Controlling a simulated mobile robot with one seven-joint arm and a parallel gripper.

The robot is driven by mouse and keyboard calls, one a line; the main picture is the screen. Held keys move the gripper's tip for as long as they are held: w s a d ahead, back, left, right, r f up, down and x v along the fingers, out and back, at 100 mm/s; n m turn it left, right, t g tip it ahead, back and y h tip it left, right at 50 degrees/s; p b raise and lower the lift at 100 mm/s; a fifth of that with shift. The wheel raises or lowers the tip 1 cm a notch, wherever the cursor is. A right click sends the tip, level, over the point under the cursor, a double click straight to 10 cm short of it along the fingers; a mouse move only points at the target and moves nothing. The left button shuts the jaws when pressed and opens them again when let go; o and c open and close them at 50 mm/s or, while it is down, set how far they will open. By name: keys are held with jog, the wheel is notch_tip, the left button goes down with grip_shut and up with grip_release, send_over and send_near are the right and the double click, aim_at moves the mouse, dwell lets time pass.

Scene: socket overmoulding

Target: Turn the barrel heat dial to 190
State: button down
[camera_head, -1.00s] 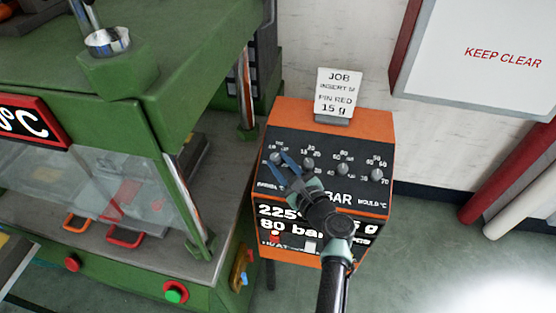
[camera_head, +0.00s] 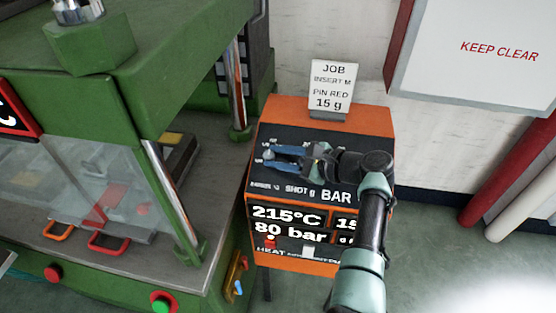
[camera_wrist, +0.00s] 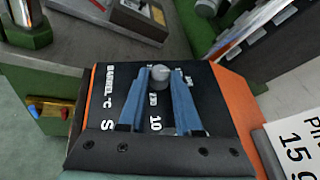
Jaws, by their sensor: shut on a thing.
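The barrel heat dial (camera_wrist: 158,70) is a small grey knob at the left end of the dial row on the orange and black control box (camera_head: 385,118). In the wrist view it sits between the fingertips beside the "BARREL °C" lettering. My gripper (camera_head: 269,153), with blue fingers, is shut on this dial; it also shows in the wrist view (camera_wrist: 160,76). The display (camera_head: 286,215) reads 215°C, with 80 bar below. My gripper and arm hide the other dials and part of the right-hand readouts in the head view.
A job card (camera_head: 331,87) stands on top of the control box. A green press (camera_head: 190,65) stands close on the left. A "KEEP CLEAR" board (camera_head: 480,50) hangs on the wall at right, with red and white pipes (camera_head: 520,175) below it.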

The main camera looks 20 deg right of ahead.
jog(key=shift+w+r, duration=0.1)
jog(key=shift+r, duration=0.05)
jog(key=c, duration=0.6)
grip_release()
jog(key=v, duration=1.3)
jog(key=shift+p, duration=0.35)
